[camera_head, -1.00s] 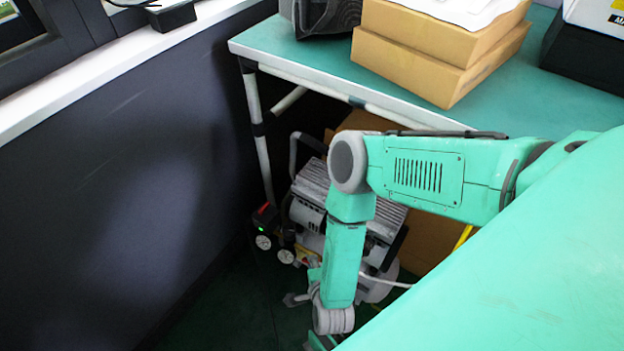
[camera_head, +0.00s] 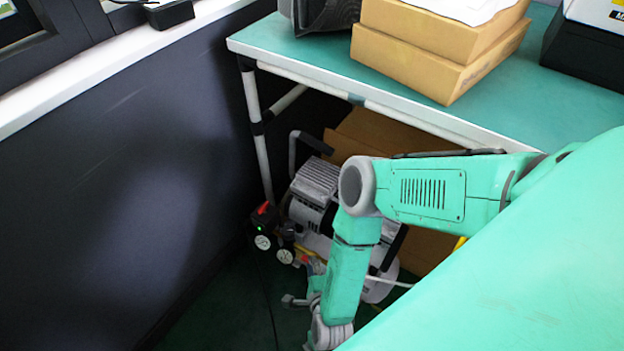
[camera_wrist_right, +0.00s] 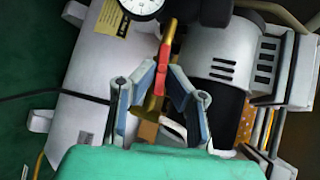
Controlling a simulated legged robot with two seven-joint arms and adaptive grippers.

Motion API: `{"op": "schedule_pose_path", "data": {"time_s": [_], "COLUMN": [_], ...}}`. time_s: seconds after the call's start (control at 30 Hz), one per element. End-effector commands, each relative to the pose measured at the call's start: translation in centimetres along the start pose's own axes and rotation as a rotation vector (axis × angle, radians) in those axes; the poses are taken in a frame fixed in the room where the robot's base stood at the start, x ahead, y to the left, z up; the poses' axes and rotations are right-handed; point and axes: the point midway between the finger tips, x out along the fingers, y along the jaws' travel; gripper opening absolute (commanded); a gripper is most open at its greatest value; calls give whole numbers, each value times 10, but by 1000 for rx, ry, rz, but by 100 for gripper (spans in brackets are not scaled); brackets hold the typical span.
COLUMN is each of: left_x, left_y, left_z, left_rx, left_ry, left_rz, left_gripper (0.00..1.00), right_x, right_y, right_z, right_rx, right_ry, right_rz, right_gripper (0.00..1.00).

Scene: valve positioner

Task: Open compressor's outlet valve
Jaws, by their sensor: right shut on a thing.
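The compressor (camera_head: 318,190) stands on the floor under the table, partly hidden by my right arm. In the right wrist view its silver tank (camera_wrist_right: 88,85) and motor (camera_wrist_right: 215,62) fill the picture. The red valve handle (camera_wrist_right: 166,50) points upward there, over a brass fitting (camera_wrist_right: 153,103). My right gripper (camera_wrist_right: 160,78) is closed around the handle's lower part, one finger on each side. In the head view my right gripper (camera_head: 298,299) is small at the compressor's lower front, and the valve cannot be made out there. My left gripper is not in view.
A table (camera_head: 262,45) with cardboard boxes (camera_head: 440,45) stands above the compressor. Pressure gauges (camera_head: 262,242) sit at its left, and one gauge (camera_wrist_right: 141,3) is just above the handle. A dark wall (camera_head: 110,190) closes the left side. Green floor (camera_head: 225,310) is free in front.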

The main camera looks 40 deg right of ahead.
Motion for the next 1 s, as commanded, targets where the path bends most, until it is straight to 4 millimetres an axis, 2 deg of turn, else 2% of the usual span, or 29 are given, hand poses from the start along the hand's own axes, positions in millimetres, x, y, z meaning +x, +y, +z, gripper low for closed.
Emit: {"op": "schedule_pose_path", "data": {"time_s": [0.07,0.13,0.17,0.77,1.0], "left_x": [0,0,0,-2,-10], "left_y": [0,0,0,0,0], "left_z": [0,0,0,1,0], "left_rx": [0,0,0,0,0], "left_ry": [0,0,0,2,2], "left_rz": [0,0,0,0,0], "left_gripper": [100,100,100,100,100], "right_x": [-2,-2,-2,0,0], "right_y": [3,3,3,-1,-8], "right_z": [-2,-2,-2,0,2], "right_rx": [-3,-3,-3,-23,-236], "right_ry": [3,3,3,-1,-4], "right_rz": [10,10,10,21,203], "right_gripper": [0,24,29,29,29]}}
